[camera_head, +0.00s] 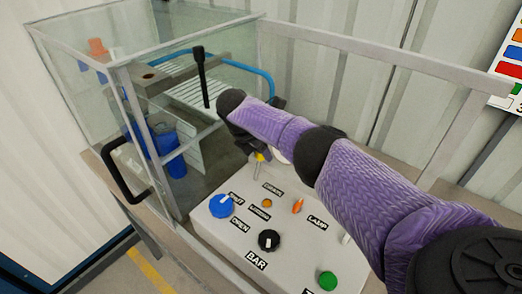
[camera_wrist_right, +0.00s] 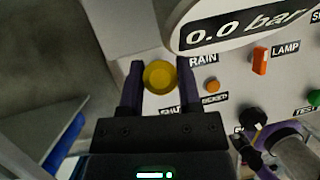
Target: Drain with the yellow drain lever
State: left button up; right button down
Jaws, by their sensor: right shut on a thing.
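The yellow drain lever (camera_wrist_right: 159,77) shows its round yellow end between the two dark fingers of my right gripper (camera_wrist_right: 160,86) in the right wrist view. The gripper is shut on it. In the head view a small yellow part of the lever (camera_head: 259,157) shows just below my right gripper (camera_head: 254,141), above the DRAIN label on the white control panel (camera_head: 240,240). My wrist hides most of the lever there. In the wrist view the label beside it is partly covered and reads "RAIN".
A round gauge (camera_wrist_right: 245,25) reads 0.0 bar close beside the gripper. The panel also has a blue knob (camera_head: 221,205), a black knob (camera_head: 268,240), an orange switch (camera_head: 298,205) and a green button (camera_head: 327,280). A glass-walled tank (camera_head: 120,60) stands at left.

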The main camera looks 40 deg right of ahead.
pick_arm(q)
jog(key=shift+s+a, duration=0.1)
jog(key=shift+a, duration=0.05)
jog(key=shift+a, duration=0.3)
jog(key=shift+d, duration=0.45)
pick_arm(e)
jog(key=shift+r, duration=0.1)
dwell(0.3)
